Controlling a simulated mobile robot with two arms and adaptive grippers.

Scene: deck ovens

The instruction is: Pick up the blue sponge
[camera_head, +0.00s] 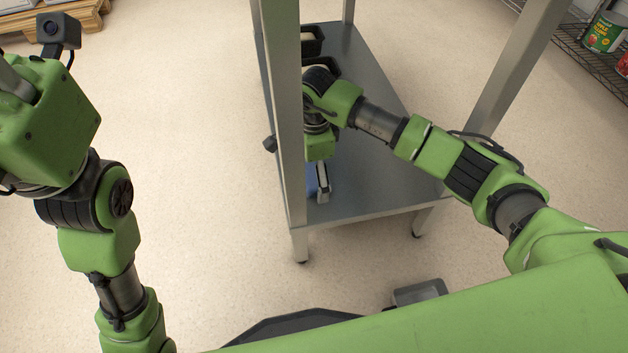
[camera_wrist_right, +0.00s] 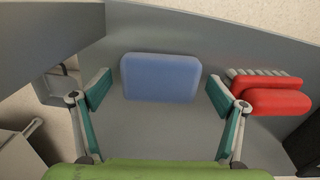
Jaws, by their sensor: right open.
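The blue sponge (camera_wrist_right: 160,77) lies flat on the grey metal shelf (camera_wrist_right: 150,125) in the right wrist view. My right gripper (camera_wrist_right: 158,92) is open, with one finger to the left of the sponge and the other to its right. There are visible gaps between both fingers and the sponge. In the head view, only a bit of the blue sponge (camera_head: 311,182) shows, beside my right gripper (camera_head: 319,186) and partly behind a table post. My left arm stands at the left of the head view; its fingers are out of the frame.
A red item with a grey ridged edge (camera_wrist_right: 275,100) lies right of the sponge, close to the right finger. A steel post (camera_head: 281,110) stands close by my right wrist. Dark bins (camera_head: 312,42) sit farther back on the shelf. Cans (camera_head: 605,34) stand on a wire rack.

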